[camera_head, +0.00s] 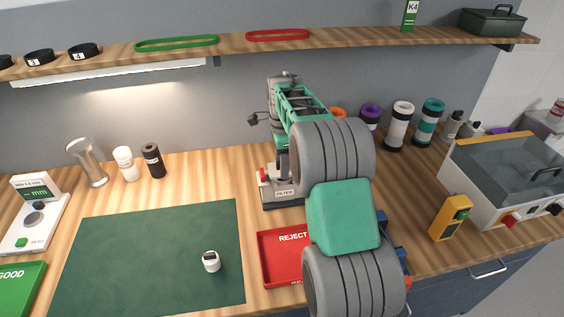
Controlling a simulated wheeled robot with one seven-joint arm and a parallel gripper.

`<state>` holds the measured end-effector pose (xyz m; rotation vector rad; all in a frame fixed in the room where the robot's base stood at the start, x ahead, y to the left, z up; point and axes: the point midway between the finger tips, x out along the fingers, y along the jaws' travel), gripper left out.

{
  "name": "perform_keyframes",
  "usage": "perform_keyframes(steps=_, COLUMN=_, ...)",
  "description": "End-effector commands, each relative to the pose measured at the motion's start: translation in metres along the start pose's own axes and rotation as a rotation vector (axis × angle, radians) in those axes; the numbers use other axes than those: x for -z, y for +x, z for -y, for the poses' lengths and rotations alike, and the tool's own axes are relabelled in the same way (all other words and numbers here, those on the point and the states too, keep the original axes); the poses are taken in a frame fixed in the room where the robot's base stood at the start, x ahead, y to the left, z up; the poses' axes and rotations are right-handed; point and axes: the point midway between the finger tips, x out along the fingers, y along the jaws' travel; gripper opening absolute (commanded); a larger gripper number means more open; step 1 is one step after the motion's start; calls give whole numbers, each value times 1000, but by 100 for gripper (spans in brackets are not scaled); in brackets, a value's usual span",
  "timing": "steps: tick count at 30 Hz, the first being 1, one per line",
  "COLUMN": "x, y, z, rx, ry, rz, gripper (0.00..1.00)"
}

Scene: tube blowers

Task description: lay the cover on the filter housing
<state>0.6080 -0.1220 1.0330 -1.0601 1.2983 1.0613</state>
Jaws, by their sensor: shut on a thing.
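The filter housing stands on a grey base (284,193) with a FILTER label, behind the red reject tray. A small red part (263,175) shows at its left end. My grey and green arm crosses in front and hides its right side and much of its top. My gripper (283,165) points down close above the base, mostly hidden behind my own arm. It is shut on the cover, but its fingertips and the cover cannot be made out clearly. Whether the cover touches the housing cannot be told.
A red reject tray (270,273) lies in front, partly behind my arm. A green mat (150,250) at left holds a small white jar (211,261). Several tubes stand at the back right. A yellow device (449,218) and a glass-topped box (510,170) are at right. A shelf (235,43) runs above.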

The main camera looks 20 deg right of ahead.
Motion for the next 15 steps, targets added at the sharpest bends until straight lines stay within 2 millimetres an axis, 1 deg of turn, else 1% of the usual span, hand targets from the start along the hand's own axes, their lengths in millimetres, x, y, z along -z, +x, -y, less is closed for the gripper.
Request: perform_keyframes(steps=15, x=0, y=14, z=0, rx=1, ry=0, rz=0, gripper=18)
